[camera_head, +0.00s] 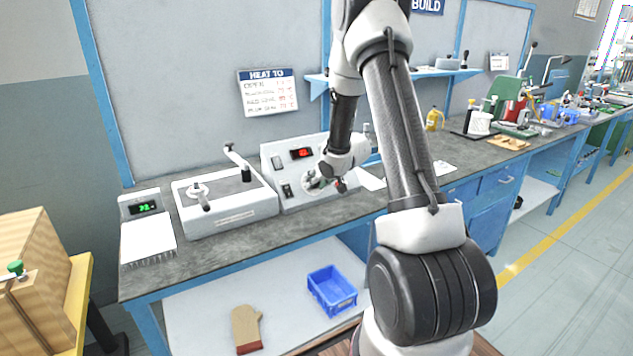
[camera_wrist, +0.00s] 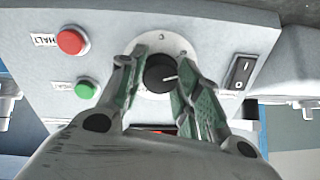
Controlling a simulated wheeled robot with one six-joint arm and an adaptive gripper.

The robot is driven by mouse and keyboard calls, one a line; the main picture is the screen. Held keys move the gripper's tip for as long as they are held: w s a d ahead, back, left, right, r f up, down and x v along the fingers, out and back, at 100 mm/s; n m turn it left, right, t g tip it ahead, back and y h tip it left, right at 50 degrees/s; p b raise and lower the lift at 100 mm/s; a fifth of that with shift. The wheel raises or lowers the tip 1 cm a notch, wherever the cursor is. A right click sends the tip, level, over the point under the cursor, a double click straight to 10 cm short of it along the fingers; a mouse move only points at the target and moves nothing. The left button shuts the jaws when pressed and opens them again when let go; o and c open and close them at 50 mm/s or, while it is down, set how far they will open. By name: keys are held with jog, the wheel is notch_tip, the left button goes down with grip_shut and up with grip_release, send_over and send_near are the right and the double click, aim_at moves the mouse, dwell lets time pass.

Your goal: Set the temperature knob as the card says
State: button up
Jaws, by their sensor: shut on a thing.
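The temperature knob (camera_wrist: 160,73) is a round black dial with a white pointer line on a pale disc, seen in the wrist view. My gripper (camera_wrist: 161,70) has one green-padded finger on each side of the knob and is shut on it. In the head view my gripper (camera_head: 330,182) is at the front of the white control box (camera_head: 282,160), hiding the knob. The box has a red lit display (camera_head: 302,153). The card (camera_head: 268,92), headed "HEAT TO", hangs on the wall panel; its lines are too small to read surely.
In the wrist view a red button (camera_wrist: 72,40), a green button (camera_wrist: 86,89) and a black rocker switch (camera_wrist: 240,70) flank the knob. A white machine with levers (camera_head: 225,205) and a meter with a green display (camera_head: 146,210) stand left on the bench.

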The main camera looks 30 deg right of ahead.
jog(key=m, duration=0.4)
jog(key=shift+m, duration=0.3)
jog(key=shift+s+m, duration=0.1)
jog(key=shift+m, duration=1.8)
jog(key=o, duration=1)
jog(key=shift+o, duration=0.2)
jog(key=a+v, duration=0.1)
jog(key=v, duration=1.1)
jog(key=shift+d, duration=0.25)
